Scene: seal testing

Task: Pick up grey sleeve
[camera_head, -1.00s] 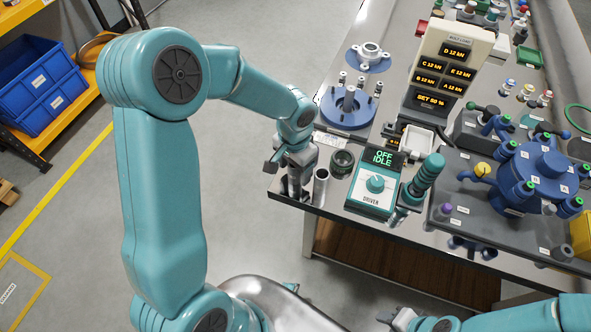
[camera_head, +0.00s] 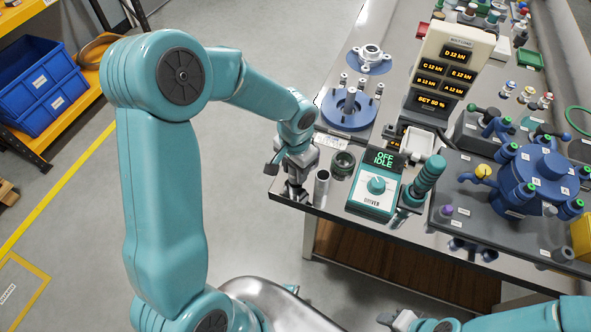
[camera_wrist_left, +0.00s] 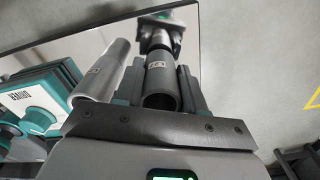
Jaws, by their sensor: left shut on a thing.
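A dark grey sleeve (camera_wrist_left: 161,86) with a small white label sits between the fingers of my left gripper (camera_wrist_left: 161,92) in the left wrist view, its open end facing the camera. The left gripper is shut on it. In the head view my left gripper (camera_head: 296,186) points down at the near left corner of the bench and largely hides this sleeve. A lighter silver sleeve (camera_head: 321,188) stands just right of the gripper; it also shows in the left wrist view (camera_wrist_left: 103,70). My right gripper (camera_head: 398,319) is at the bottom edge, its jaws unclear.
The driver box (camera_head: 375,188) reads OFF IDLE, with a teal-handled tool (camera_head: 428,178) beside it. A dark ring (camera_head: 343,162) lies behind the silver sleeve. A blue flanged fixture (camera_head: 349,108) stands farther back. Open floor lies left of the bench (camera_head: 335,214).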

